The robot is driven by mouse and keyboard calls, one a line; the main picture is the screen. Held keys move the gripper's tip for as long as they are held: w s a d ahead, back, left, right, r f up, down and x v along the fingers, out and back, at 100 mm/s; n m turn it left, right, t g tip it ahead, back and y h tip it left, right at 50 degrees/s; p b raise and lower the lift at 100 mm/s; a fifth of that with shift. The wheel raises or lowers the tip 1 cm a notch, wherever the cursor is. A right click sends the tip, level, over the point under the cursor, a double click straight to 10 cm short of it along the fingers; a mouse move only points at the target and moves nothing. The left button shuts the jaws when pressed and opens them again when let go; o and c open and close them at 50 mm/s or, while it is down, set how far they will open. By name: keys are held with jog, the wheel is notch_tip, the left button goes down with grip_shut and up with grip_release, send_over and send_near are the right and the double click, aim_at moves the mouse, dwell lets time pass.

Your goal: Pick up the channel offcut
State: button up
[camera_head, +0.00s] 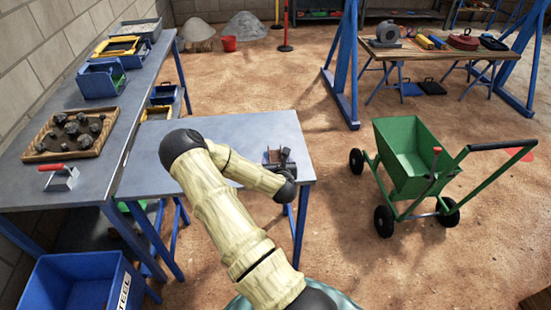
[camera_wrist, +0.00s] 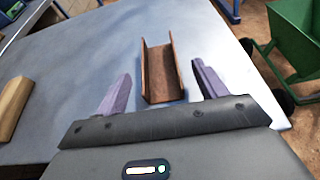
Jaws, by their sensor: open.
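The channel offcut (camera_wrist: 161,72) is a short rusty brown U-shaped piece lying on the grey table (camera_wrist: 90,60) with its open side up. In the wrist view its near end lies between the two purple fingers of my gripper (camera_wrist: 160,90), with a gap on both sides. My gripper is open and holds nothing. In the head view the offcut (camera_head: 270,157) shows small beside my gripper (camera_head: 281,160) near the right side of the small table; my arm hides part of the table.
A wooden block (camera_wrist: 14,105) lies left on the table. A green wheelbarrow (camera_head: 405,155) stands right of the table. A blue bin (camera_head: 75,285) marked STEEL stands at lower left. A wooden tray of dark rocks (camera_head: 72,132) sits on the long bench.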

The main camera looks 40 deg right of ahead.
aim_at(274, 150)
jog(key=shift+w+d, duration=0.1)
jog(key=shift+w+d, duration=0.15)
jog(key=shift+w, duration=0.1)
jog(key=shift+p+x, duration=0.55)
jog(key=shift+x, duration=1.7)
jog(key=shift+r, duration=0.1)
jog(key=c, duration=1.3)
